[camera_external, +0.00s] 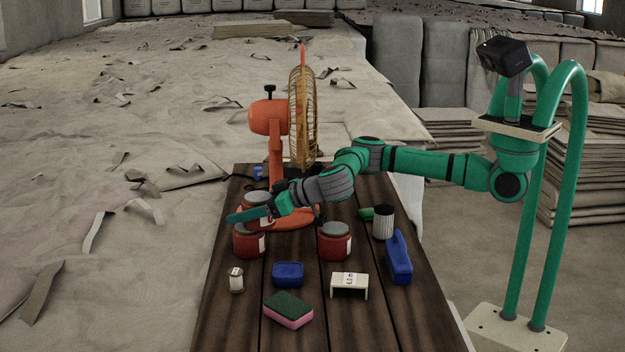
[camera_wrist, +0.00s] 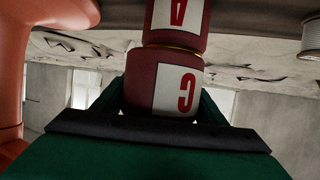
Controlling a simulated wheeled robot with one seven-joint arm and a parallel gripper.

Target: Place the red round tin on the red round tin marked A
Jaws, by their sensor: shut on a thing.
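My gripper (camera_external: 252,214) reaches in from the right and is shut on a red round tin (camera_external: 256,201) with a grey lid. In the wrist view, which looks upside down, this held tin (camera_wrist: 140,83) carries a white label with a red letter like C or G. The red tin marked A (camera_wrist: 160,38) shows right beneath it, slightly offset. In the external view the tin below my gripper (camera_external: 247,244) appears to be that one. The two look very close; I cannot tell whether they touch. Another red tin (camera_external: 333,241) stands to the right.
An orange fan (camera_external: 270,117) stands close behind the held tin. On the wooden table are a small white jar (camera_external: 236,281), blue box (camera_external: 288,274), sponge (camera_external: 288,309), white stand (camera_external: 349,284), blue object (camera_external: 398,257) and ribbed can (camera_external: 383,223). The front right is clear.

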